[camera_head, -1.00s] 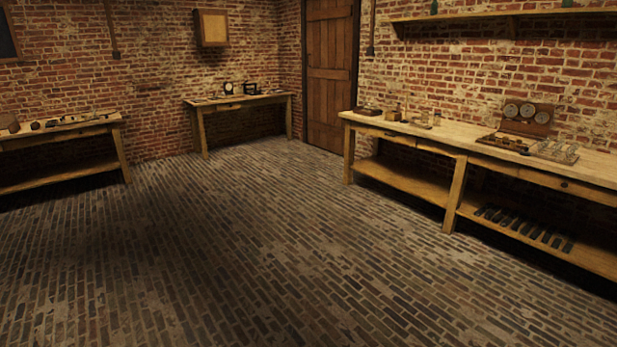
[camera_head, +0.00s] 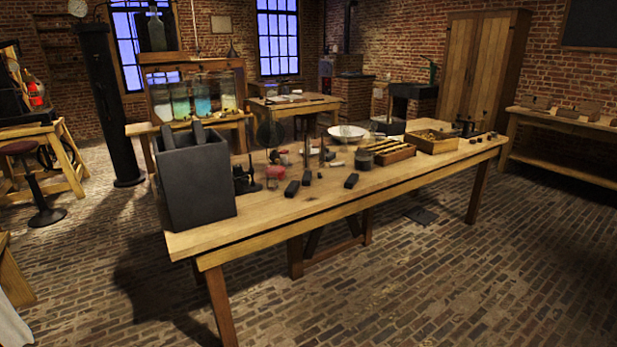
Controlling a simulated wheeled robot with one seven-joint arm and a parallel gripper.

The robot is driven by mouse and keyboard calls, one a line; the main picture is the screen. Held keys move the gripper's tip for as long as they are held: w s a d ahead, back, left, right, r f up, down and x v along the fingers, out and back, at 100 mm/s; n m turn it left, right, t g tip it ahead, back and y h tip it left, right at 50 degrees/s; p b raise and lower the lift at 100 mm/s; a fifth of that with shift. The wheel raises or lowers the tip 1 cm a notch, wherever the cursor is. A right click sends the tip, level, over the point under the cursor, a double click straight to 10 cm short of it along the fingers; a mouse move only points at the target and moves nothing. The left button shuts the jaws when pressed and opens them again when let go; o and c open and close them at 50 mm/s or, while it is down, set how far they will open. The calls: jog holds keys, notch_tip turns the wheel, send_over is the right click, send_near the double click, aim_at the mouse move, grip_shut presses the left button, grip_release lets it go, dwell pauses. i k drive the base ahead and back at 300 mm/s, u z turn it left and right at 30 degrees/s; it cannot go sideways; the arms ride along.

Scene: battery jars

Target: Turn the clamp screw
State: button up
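My gripper is out of view. I cannot pick out the clamp screw; small parts are too tiny to tell at this distance. A wooden workbench (camera_head: 290,222) stands in front of me. A dark open box (camera_head: 200,183) with slabs in it stands on its left end. Beside the box is a small dark metal fitting (camera_head: 246,180), possibly a clamp. Glass jars (camera_head: 200,98), one with blue liquid, stand on a table behind.
A slotted wooden tray (camera_head: 387,151), a second tray (camera_head: 432,141) and a white bowl (camera_head: 347,132) are on the bench's right half. A dark column (camera_head: 108,105) and a stool (camera_head: 40,185) stand at left.

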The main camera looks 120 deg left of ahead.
aim_at(245, 183)
jog(key=u, duration=1.3)
jog(key=i, duration=0.1)
jog(key=u, duration=2.7)
jog(key=k, duration=0.9)
jog(key=u, duration=0.2)
jog(key=i, duration=0.9)
jog(key=z, duration=0.1)
